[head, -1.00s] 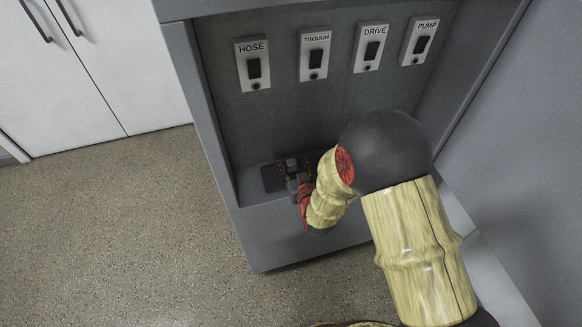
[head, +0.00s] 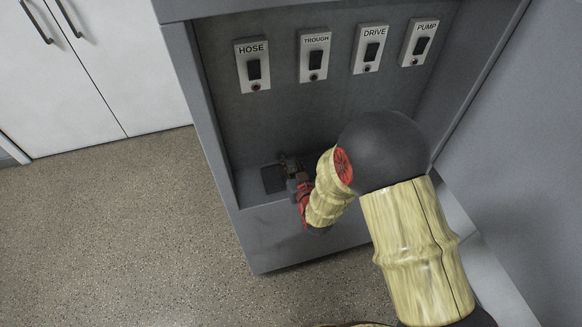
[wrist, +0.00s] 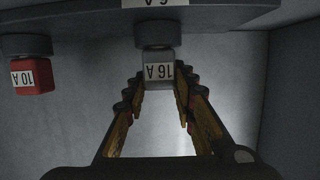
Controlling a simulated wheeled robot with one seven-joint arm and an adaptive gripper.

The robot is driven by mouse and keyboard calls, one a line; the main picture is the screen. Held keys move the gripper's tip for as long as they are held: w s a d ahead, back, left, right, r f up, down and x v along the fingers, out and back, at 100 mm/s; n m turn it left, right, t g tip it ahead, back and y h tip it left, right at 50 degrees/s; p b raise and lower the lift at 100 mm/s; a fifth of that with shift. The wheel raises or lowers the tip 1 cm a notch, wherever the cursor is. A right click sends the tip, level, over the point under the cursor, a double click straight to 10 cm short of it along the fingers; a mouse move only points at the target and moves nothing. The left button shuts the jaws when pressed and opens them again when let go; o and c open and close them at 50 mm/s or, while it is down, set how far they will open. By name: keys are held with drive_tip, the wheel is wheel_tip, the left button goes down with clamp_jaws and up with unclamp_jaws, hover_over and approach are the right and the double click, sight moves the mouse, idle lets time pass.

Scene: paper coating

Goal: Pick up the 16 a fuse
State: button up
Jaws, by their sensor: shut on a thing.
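The 16 A fuse (wrist: 158,72) is a grey block with a white "16 A" label, at the upper middle of the wrist view. My gripper (wrist: 159,83) has its two fingers on either side of this block and is shut on it. The fuse still adjoins a grey rounded piece on the dark strip (wrist: 220,17) along the top of that view. In the head view, my gripper (head: 292,168) is low inside the grey cabinet. The fuse cannot be made out there.
A red block labelled "10 A" (wrist: 32,78) is at the left of the wrist view. The cabinet's back wall carries switches marked HOSE (head: 252,66), TROUGH (head: 314,55), DRIVE (head: 371,48) and PUMP (head: 419,39). A dark pad (head: 273,179) lies on the cabinet ledge.

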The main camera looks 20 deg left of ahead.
drive_tip(key=shift+c, duration=1.2)
